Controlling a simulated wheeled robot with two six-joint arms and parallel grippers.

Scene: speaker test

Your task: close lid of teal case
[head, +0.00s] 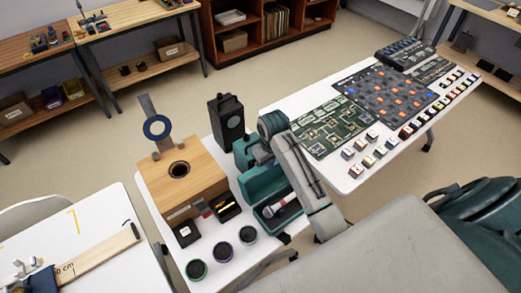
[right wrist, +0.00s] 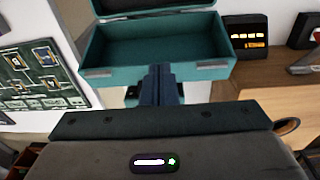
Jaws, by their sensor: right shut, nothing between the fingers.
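The teal case (head: 262,186) stands on the white table with its lid (head: 241,147) open, tilted back away from me. My right gripper (right wrist: 160,72) is shut and empty. In the right wrist view its fingertips are at the near edge of the open lid (right wrist: 155,48), between two grey clasps. I cannot tell if they touch it. The case base shows only partly at the top there. My left gripper is not in view.
Left of the case are a wooden box (head: 182,187), a black speaker (head: 228,118), and a small black box with yellow bars (head: 226,207). Several round jars (head: 222,235) stand in front. Circuit boards (head: 336,125) and small blocks lie on the table at right.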

